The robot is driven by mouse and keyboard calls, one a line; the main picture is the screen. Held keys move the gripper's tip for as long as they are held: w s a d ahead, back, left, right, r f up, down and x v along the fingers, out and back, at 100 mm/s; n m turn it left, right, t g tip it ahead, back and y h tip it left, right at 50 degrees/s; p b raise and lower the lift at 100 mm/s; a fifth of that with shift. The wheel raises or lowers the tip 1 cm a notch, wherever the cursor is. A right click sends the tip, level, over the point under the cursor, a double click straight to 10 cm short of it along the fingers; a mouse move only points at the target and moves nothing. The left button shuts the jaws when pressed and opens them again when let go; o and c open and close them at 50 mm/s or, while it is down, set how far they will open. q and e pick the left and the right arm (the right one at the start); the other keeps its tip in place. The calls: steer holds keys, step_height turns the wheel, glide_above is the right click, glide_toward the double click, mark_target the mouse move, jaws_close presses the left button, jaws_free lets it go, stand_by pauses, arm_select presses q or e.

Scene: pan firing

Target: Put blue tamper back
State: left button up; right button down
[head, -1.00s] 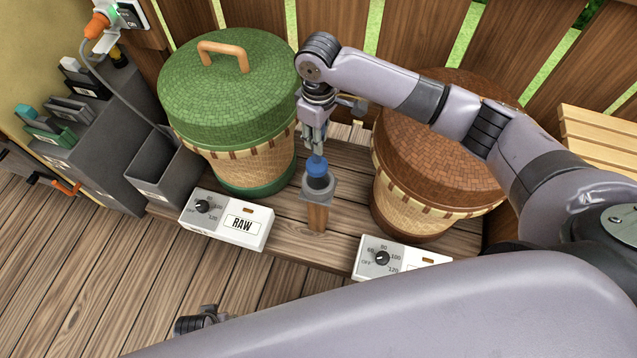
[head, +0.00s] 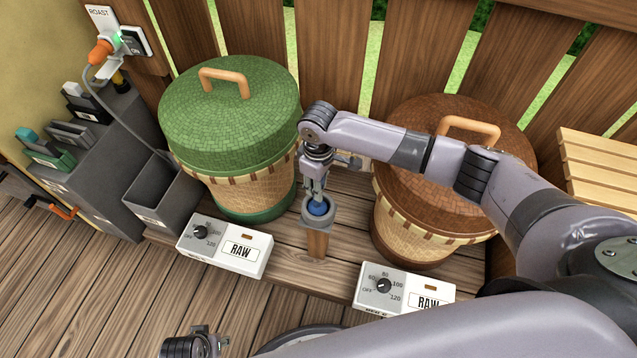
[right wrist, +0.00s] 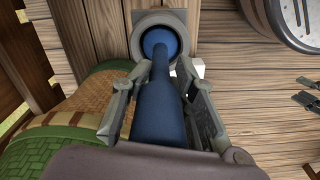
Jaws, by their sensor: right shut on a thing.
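The blue tamper (head: 318,208) stands upright with its blue part inside the grey ring holder (head: 306,222) on a wooden post between the two baskets. My right gripper (head: 316,193) is directly above the holder, shut on the tamper. In the right wrist view, the tamper's dark blue handle (right wrist: 158,105) runs between the two fingers of my right gripper (right wrist: 162,78), and its blue far end lies inside the grey ring (right wrist: 142,22). The ring hides the tamper's lowest part. My left gripper (head: 197,346) is partly in view at the bottom edge, its fingers unclear.
A green-lidded basket (head: 232,115) stands close left of the holder, a brown-lidded basket (head: 420,215) to the right. Two white dial boxes (head: 225,246) (head: 405,290) sit in front. Grey bins (head: 160,195) stand at left. A slatted fence (head: 330,60) closes the back.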

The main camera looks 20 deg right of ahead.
arm_select(q)
steer(key=shift+s+f, duration=0.1)
steer(key=shift+f, duration=0.1)
arm_select(e)
steer(key=shift+f, duration=0.1)
steer(key=shift+f, duration=0.1)
steer(key=shift+f, duration=0.15)
arm_select(q)
steer(key=shift+f, duration=0.15)
arm_select(e)
steer(key=c, duration=1.2)
jaws_free()
steer(key=shift+c, duration=0.2)
arm_select(q)
step_height(320, 180, up, 5)
steer(key=w+b, duration=0.2)
arm_select(e)
step_height(320, 180, up, 17)
steer(key=p, duration=0.4)
steer(key=shift+f, duration=0.2)
steer(key=shift+r, duration=0.5)
arm_select(q)
steer(key=s+f, duration=0.6)
steer(key=f, duration=0.5)
steer(key=shift+s+a+f+g, duration=0.3)
steer(key=shift+s+a, duration=0.05)
steer(key=shift+s, duration=0.05)
arm_select(e)
steer(key=shift+f, duration=0.1)
